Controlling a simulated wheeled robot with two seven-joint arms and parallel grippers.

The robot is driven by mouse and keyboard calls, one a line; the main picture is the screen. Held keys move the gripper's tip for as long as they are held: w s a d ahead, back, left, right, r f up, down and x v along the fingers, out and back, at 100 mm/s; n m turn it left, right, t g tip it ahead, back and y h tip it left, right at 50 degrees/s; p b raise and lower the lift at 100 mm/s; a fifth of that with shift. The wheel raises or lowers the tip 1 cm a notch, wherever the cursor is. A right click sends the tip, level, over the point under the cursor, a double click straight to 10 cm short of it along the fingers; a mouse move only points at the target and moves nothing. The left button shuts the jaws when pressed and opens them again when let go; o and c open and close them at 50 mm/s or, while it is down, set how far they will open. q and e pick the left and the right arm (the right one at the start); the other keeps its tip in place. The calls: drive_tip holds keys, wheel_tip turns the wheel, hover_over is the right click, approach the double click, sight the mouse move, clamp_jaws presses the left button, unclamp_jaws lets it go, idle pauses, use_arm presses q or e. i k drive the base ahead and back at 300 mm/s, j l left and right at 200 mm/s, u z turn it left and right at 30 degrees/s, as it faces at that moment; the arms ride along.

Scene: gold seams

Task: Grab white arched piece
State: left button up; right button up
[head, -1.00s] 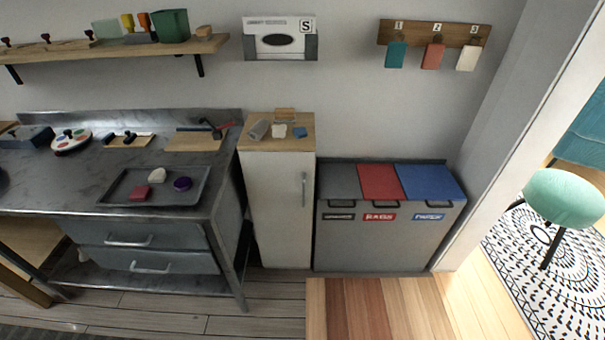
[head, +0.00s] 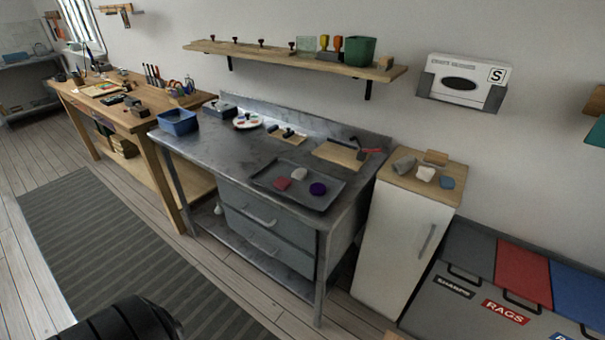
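Another small whitish piece (head: 426,173) lies on top of the white cabinet. Both white pieces are too small to tell which is arched. Neither of my grippers is in view.
The steel bench (head: 215,153) also holds a blue bin (head: 178,122) and a paint palette (head: 248,120). The cabinet (head: 393,245) stands right of it, then lidded bins (head: 460,270). A wooden workbench (head: 122,115) is at the left.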

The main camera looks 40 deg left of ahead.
sight(300, 174)
drive_tip(key=i+u, duration=0.35)
drive_tip(key=i+l+u, duration=0.2)
drive_tip(key=u, duration=0.15)
drive_tip(key=i, duration=0.1)
